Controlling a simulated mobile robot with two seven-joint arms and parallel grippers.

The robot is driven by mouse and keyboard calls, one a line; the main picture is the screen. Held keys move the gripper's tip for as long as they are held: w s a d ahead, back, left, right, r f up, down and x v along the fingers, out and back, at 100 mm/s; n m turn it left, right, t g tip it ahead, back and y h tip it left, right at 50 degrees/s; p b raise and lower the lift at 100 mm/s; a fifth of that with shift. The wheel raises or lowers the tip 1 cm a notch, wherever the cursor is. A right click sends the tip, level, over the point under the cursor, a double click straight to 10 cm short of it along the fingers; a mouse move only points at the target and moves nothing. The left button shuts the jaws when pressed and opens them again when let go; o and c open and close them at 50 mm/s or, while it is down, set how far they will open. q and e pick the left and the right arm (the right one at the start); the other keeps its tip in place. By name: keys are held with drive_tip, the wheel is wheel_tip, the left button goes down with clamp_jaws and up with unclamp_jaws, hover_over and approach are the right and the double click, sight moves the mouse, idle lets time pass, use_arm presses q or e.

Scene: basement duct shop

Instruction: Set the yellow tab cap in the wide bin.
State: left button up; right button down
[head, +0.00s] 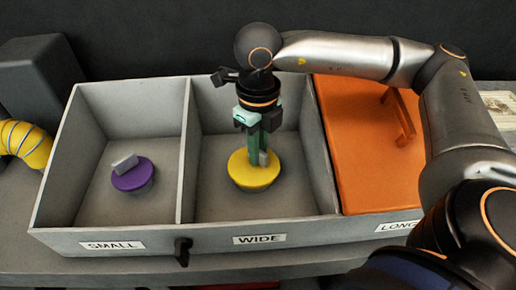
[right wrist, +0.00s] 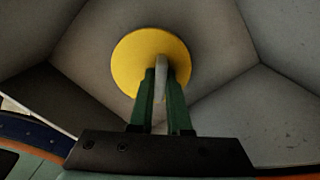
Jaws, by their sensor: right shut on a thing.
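The yellow tab cap (head: 250,172) is a round yellow disc with a grey upright tab. It is inside the wide bin (head: 225,205), the middle compartment labelled WIDE. My right gripper (head: 263,155) points down into this bin and is shut on the tab. The right wrist view also shows the yellow cap (right wrist: 130,65) with its pale tab between the green fingers (right wrist: 162,85). I cannot tell whether the cap touches the bin floor. My left gripper is not in view.
A purple cap (head: 133,178) with a grey tab lies in the compartment labelled SMALL, left of a divider (head: 186,150). An orange lid (head: 360,150) with a handle covers the LONG compartment. A dark latch (head: 183,251) sticks out at the front. A yellow hose (head: 25,143) is at far left.

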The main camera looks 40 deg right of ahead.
drive_tip(key=shift+f, duration=0.25)
drive_tip(key=c, duration=0.9)
unclamp_jaws()
drive_tip(key=shift+r, duration=0.1)
wheel_tip(320, 180, up, 12)
drive_tip(key=shift+r+p, duration=0.2)
drive_tip(key=shift+p, duration=0.3)
